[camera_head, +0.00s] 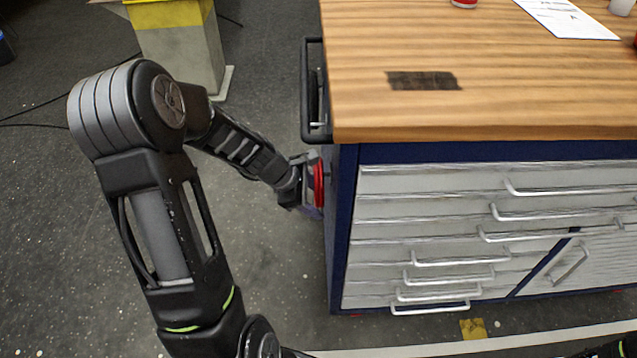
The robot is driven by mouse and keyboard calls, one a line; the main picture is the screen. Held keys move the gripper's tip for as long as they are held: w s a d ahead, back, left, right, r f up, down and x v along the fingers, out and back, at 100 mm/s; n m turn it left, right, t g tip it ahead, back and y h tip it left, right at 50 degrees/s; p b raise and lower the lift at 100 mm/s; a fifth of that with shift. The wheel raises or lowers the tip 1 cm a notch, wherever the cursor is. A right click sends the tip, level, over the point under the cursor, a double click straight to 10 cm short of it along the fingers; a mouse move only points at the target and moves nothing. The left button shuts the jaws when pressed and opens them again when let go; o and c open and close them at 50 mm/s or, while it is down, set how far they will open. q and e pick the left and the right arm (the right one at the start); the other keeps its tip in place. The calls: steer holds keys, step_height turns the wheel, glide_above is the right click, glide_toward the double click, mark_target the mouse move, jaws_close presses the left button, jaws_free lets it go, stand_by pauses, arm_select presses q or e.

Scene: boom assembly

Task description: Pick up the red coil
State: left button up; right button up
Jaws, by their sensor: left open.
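The red coil (319,184) shows as a narrow upright red strip against the left side of the blue workbench cabinet, below the black side handle. My left arm reaches in from the left, and my left gripper (307,182) is right at the coil, on its left side. The left gripper is open. Its fingers are small and partly hidden here, so I cannot tell whether they touch the coil or stand around it. My right gripper is not in view.
The workbench has a wooden top (480,110) with a dark patch (423,81), a paper sheet (566,18) and a red-and-white object (463,3). A black handle (308,90) juts from its left side. A yellow-topped grey post (180,50) stands behind. Floor left of the cabinet is open.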

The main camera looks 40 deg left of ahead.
arm_select(q)
steer(key=shift+c, duration=0.4)
steer(key=shift+s, duration=0.1)
jaws_close()
stand_by(0.5)
